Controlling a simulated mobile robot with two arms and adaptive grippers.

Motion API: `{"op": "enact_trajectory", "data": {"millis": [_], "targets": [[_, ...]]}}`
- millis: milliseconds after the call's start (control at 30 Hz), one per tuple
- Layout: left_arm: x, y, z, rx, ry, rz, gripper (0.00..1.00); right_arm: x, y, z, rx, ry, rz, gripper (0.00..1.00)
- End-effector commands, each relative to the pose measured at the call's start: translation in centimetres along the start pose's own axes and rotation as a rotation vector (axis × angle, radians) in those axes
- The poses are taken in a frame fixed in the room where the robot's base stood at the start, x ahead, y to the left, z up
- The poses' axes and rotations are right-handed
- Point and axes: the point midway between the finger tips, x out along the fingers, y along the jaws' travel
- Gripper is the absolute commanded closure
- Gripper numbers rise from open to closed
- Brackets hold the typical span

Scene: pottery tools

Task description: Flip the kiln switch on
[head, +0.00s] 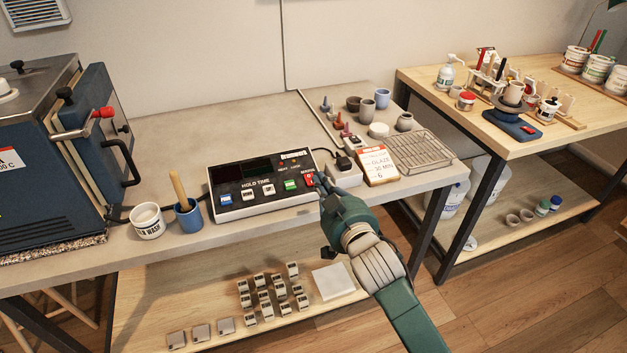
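A dark kiln controller box (262,184) with a pale frame sits on the grey worktop. It has dark display windows, the words HOLD TIME and a row of white, blue, green and red buttons. The red button (308,182) is at its right end. My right gripper (318,181) is at the controller's right edge, beside the red button. I cannot tell whether it touches the controller, and its fingers are too small and overlapped to read. A separate kiln switch is not clearly seen. The blue kiln (48,135) stands at the left. My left gripper is not in view.
A white wash tub (147,222) and a blue cup (189,218) with a wooden handle stand left of the controller. A power block (344,175), a glaze card (377,165) and a wire rack (420,151) lie to the right. The worktop behind the controller is clear.

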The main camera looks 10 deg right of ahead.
Motion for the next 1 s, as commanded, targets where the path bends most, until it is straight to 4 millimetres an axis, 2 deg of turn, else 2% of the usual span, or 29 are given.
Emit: {"op": "enact_trajectory", "data": {"millis": [100, 267, 333, 500, 1000], "targets": [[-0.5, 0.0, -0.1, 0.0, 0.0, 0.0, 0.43, 2.8, 0.0, -0.3, 0.0, 0.001, 0.0, 1.0], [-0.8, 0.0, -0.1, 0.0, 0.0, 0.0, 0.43, 5.8, 0.0, 0.2, 0.0, -0.003, 0.0, 1.0], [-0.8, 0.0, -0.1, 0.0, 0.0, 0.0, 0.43, 5.8, 0.0, 1.8, 0.001, -0.007, 0.0, 1.0], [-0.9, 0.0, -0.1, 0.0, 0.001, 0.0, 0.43, 6.3, -0.1, 3.4, 0.001, -0.002, 0.0, 1.0], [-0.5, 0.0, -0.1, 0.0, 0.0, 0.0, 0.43, 6.4, -0.1, 4.2, 0.001, 0.004, -0.001, 1.0]]}}
